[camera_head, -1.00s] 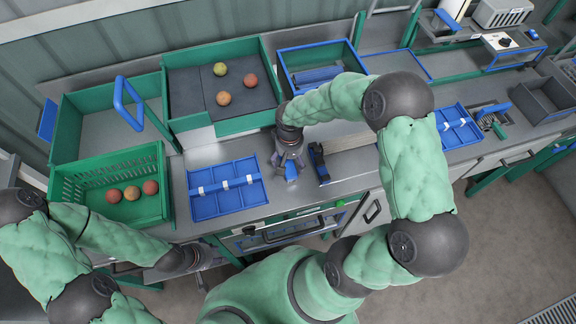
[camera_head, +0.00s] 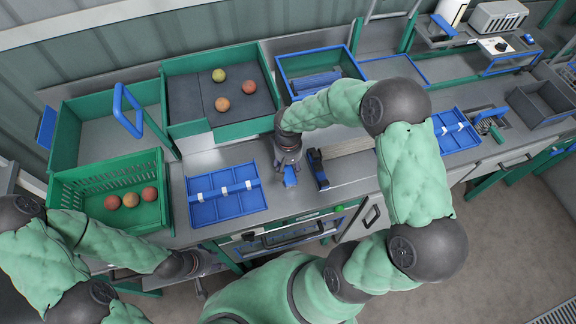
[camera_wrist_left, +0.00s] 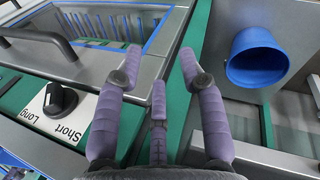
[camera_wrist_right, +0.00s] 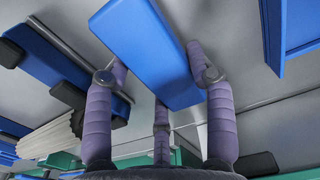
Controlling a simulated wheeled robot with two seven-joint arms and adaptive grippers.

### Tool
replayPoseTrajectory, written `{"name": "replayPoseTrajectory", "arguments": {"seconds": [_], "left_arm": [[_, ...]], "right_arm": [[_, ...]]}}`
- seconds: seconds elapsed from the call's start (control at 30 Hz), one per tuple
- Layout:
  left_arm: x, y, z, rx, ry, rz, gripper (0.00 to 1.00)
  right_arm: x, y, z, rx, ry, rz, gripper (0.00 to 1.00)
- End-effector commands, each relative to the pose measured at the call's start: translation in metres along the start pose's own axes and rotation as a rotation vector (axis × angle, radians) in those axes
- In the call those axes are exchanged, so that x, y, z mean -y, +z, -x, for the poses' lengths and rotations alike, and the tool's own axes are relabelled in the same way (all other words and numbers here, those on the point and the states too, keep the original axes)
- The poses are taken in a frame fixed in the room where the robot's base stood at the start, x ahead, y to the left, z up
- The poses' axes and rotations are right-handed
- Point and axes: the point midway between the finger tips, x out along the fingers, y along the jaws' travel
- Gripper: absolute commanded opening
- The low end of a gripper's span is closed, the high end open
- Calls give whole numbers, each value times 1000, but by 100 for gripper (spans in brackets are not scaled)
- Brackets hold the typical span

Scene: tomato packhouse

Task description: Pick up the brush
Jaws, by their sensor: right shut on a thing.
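The brush appears as a plain blue block (camera_wrist_right: 150,50) in the right wrist view; no bristles show. My right gripper (camera_head: 289,176) is shut on it, with the block between the fingers. In the head view only a small blue part of the brush (camera_head: 290,180) shows below the fingers, over the grey worktop. I cannot tell whether it touches the worktop. My left gripper (camera_head: 205,264) is open and empty, low at the front of the bench; its fingers stand apart in the left wrist view (camera_wrist_left: 160,65).
A blue divided tray (camera_head: 227,207) lies left of my right gripper. A blue and black tool (camera_head: 316,168) stands close on its right. Green crates (camera_head: 105,180) with tomatoes are at the left. A blue cup (camera_wrist_left: 257,58) shows near my left gripper.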

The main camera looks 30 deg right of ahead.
Motion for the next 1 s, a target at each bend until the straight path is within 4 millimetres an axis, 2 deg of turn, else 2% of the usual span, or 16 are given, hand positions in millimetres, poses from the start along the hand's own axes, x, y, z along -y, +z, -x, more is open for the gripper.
{"name": "replayPoseTrajectory", "arguments": {"seconds": [0.27,0.67,1.0], "left_arm": [[-4,0,12,0,0,0,40],[-8,1,24,0,0,0,40],[-10,1,29,0,0,0,40]], "right_arm": [[0,-1,37,-4,0,0,21],[9,51,99,-5,-1,1,21],[19,106,120,-4,0,2,21]]}}
